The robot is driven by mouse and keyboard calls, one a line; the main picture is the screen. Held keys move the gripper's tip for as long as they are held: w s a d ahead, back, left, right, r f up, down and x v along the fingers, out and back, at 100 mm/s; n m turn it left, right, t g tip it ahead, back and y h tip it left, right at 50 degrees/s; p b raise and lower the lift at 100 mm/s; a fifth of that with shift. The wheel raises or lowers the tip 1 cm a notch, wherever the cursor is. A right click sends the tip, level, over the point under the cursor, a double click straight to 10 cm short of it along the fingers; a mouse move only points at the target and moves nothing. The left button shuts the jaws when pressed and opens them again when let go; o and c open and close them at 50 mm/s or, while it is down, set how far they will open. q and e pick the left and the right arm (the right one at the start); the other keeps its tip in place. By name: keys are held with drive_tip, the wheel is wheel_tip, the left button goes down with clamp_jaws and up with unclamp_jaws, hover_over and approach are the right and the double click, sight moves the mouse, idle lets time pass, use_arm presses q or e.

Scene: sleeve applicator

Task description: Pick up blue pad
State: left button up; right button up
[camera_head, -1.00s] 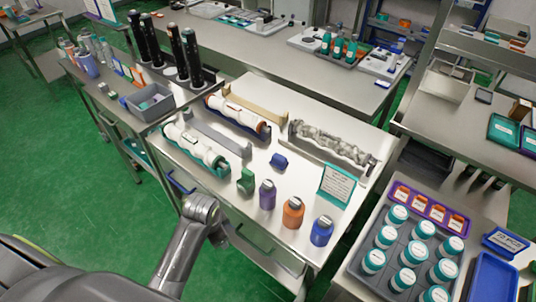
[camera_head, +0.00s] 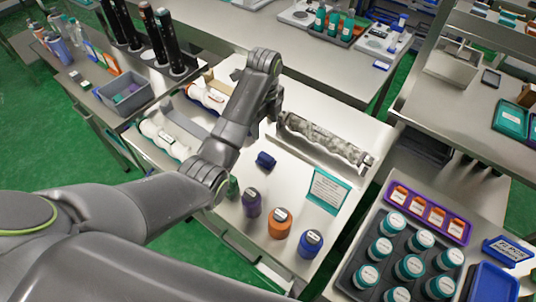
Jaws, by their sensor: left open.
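A small blue pad (camera_head: 266,160) stands on the white tabletop (camera_head: 298,178), left of the teal-framed sign. It is in plain sight, and nothing is touching it. My left arm reaches in from the left over this table. Its left gripper (camera_head: 271,116) points down, mostly hidden behind my own wrist. It is open, apart from the pad and beyond it in the picture. My right gripper is not in view.
A purple bottle (camera_head: 251,204), an orange bottle (camera_head: 279,222) and a blue bottle (camera_head: 310,243) line the front edge. A teal-framed sign (camera_head: 327,190) stands to the right. A long grey textured roll (camera_head: 325,138) lies behind the pad. My arm covers part of the white rolls (camera_head: 163,138).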

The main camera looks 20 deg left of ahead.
sight(266, 156)
use_arm(q)
drive_tip(key=f+b, duration=0.6)
drive_tip(key=f, duration=0.1)
drive_tip(key=shift+s, duration=0.25)
wheel_tip(266, 156, down, 3)
drive_tip(key=shift+f+p, duration=0.2)
drive_tip(key=shift+p, duration=0.1)
drive_tip(key=shift+f, duration=0.7)
drive_tip(key=shift+f+p, duration=0.4)
drive_tip(key=f, duration=0.3)
drive_tip(key=shift+w, duration=0.25)
drive_tip(key=shift+f, duration=0.4)
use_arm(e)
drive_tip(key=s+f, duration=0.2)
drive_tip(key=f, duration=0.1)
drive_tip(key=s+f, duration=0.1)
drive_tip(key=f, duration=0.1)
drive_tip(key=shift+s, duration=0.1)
